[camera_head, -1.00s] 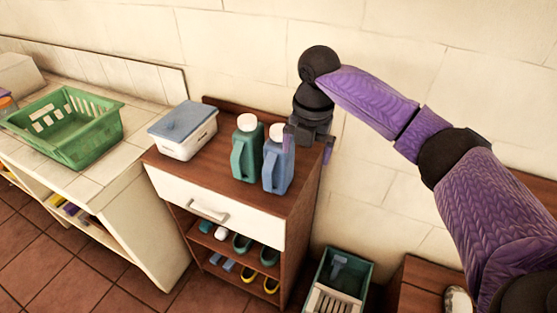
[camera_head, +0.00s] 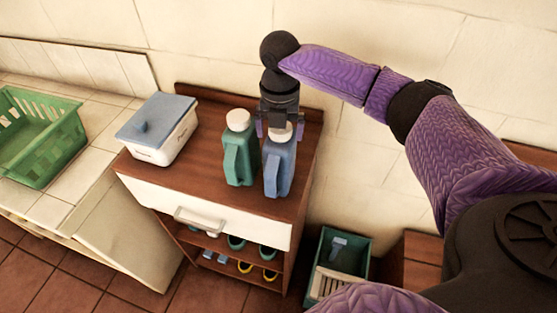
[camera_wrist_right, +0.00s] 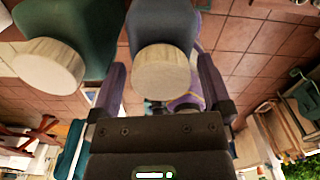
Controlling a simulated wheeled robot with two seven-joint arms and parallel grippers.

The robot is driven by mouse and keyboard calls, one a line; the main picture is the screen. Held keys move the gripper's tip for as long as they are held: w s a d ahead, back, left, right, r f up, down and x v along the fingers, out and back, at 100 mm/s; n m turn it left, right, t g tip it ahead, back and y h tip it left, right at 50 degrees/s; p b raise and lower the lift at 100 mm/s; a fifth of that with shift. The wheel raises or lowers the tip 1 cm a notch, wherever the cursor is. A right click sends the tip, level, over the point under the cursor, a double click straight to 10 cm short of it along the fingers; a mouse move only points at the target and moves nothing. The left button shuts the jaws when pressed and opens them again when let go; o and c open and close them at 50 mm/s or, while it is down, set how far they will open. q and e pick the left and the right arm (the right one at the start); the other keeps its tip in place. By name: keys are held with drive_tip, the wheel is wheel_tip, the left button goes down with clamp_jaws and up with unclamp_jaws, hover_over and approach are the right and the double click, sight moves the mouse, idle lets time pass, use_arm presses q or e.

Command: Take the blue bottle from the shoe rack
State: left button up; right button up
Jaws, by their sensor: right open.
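The blue bottle (camera_head: 279,168) with a white cap stands upright on top of the wooden shoe rack (camera_head: 205,180). My right gripper (camera_head: 279,132) is open, just above and behind the bottle, its two fingers either side of the cap in the head view. In the right wrist view the bottle's cap (camera_wrist_right: 161,72) lies between the open fingers, and the blue body (camera_wrist_right: 162,22) extends beyond it. The gripper does not appear closed on it. My left gripper is not in view.
A green bottle (camera_head: 238,155) stands close on the left of the blue one. A white box with a blue lid (camera_head: 157,128) sits further left on the rack. A green basket (camera_head: 40,140) is on the tiled counter. The wall is close behind.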

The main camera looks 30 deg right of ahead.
wheel_tip(320, 180, down, 2)
drive_tip(key=shift+s, duration=0.1)
drive_tip(key=shift+r, duration=0.1)
clamp_jaws()
